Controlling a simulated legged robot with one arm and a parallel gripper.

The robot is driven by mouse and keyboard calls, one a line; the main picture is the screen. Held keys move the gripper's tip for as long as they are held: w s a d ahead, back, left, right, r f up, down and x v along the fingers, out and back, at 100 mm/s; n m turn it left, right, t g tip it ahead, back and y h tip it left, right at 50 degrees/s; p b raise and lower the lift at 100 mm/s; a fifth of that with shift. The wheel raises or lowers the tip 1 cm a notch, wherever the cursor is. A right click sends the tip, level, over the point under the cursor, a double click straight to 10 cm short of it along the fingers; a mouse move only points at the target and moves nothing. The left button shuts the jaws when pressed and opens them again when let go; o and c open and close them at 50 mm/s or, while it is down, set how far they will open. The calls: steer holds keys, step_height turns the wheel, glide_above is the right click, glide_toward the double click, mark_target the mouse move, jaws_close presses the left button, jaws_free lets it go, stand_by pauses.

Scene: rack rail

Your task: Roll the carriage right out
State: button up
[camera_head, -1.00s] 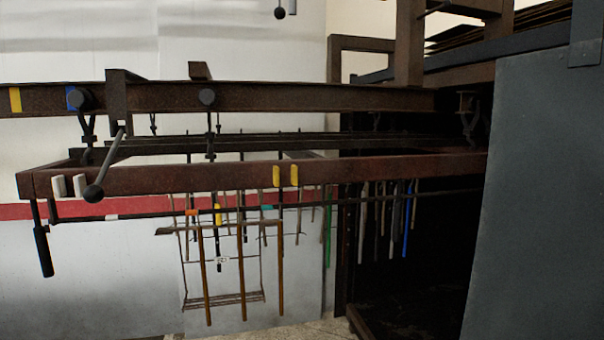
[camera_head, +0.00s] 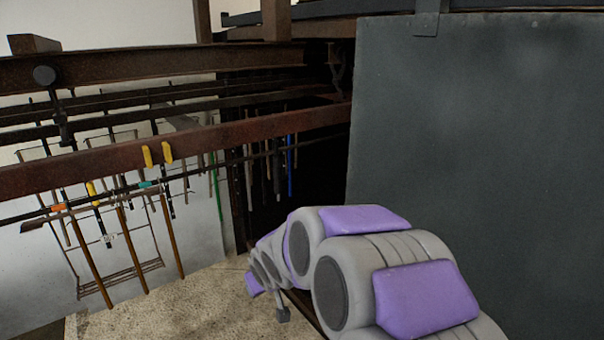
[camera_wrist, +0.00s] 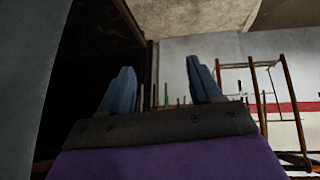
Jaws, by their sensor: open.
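The carriage (camera_head: 230,133) is a long red-brown beam with two yellow marks, hung below a dark fixed rail (camera_head: 180,63). It runs from the left edge of the head view to the dark opening beside a grey panel. Its left end is out of the picture. My gripper (camera_wrist: 161,78) shows in the wrist view as two blue fingers spread apart with nothing between them. My grey and purple arm reaches low in front of the panel in the head view. The gripper is well below the carriage and apart from it.
The large grey panel (camera_head: 480,120) fills the right of the head view, close to my arm. Several long-handled tools hang below the carriage, including a blue one (camera_head: 290,165). The speckled floor (camera_head: 185,305) is clear at lower left.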

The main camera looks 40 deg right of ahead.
steer(key=w+d+r+t+p, duration=0.3)
steer(key=w+d+r+p, duration=0.1)
steer(key=w+d, duration=0.25)
steer(key=w+d+r+t+p, duration=0.3)
steer(key=w+d+r+p, duration=0.15)
steer(key=w, duration=0.25)
steer(key=t+y+p, duration=0.2)
steer(key=t+p, duration=0.3)
steer(key=p, duration=0.2)
glide_toward(279, 174)
steer(key=shift+n, duration=0.3)
steer(key=w, duration=0.3)
steer(key=w+p, duration=0.1)
steer(key=w, duration=0.4)
steer(key=shift+w+f+p, duration=0.3)
steer(key=shift+w+r, duration=0.1)
steer(key=shift+w+a+r+p, duration=0.1)
steer(key=shift+w+p, duration=0.35)
steer(key=shift+w, duration=0.7)
